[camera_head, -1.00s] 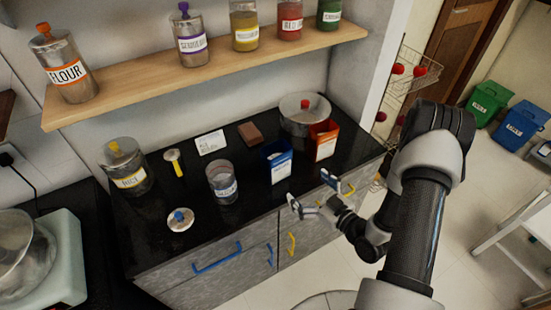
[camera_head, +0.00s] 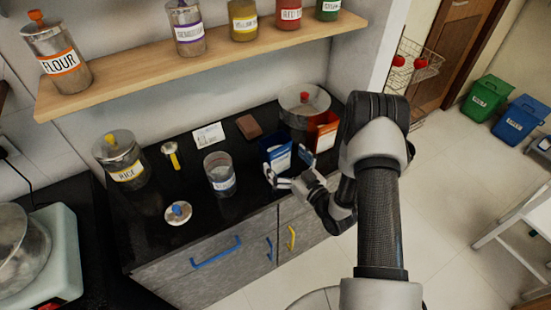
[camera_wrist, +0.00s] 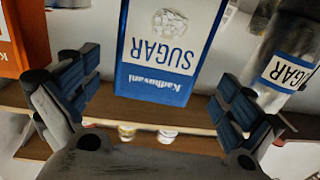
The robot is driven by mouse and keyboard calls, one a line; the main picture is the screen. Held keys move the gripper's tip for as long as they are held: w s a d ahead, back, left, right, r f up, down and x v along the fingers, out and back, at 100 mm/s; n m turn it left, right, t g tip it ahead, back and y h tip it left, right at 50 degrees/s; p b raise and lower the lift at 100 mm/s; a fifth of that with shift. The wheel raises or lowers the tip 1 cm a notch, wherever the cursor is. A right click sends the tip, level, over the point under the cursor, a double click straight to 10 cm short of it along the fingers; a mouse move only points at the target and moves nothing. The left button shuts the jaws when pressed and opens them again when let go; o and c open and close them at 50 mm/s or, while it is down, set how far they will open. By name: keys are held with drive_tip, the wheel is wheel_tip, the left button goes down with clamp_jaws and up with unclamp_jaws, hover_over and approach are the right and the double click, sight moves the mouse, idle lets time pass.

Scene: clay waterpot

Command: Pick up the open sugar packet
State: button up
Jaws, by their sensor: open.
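The sugar packet (camera_head: 278,158) is blue and white and stands upright near the front of the black counter. In the wrist view the sugar packet (camera_wrist: 168,45) shows its "SUGAR" label upside down, between my two fingers. My gripper (camera_head: 288,172) is open at the packet's front, with one finger toward each side. In the wrist view my gripper (camera_wrist: 155,95) has visible gaps between both fingers and the packet. The packet's lower part is partly hidden by my fingers in the head view.
An orange-red packet (camera_head: 322,132) stands close on the right. A glass sugar jar (camera_head: 220,175) stands to the left, its lid (camera_head: 178,213) lying nearby. A lidded pot (camera_head: 303,104) is behind. A wooden shelf (camera_head: 205,66) holds several jars above.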

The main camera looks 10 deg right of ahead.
drive_tip(key=x, duration=0.1)
drive_tip(key=b+x, duration=0.1)
drive_tip(key=x, duration=0.3)
drive_tip(key=shift+w+r, duration=0.15)
drive_tip(key=shift+r, duration=0.15)
drive_tip(key=shift+d, duration=0.1)
drive_tip(key=c, duration=1.3)
drive_tip(key=shift+r, duration=0.1)
wheel_tip(320, 180, up, 20)
drive_tip(key=p, duration=0.5)
drive_tip(key=shift+p, duration=0.35)
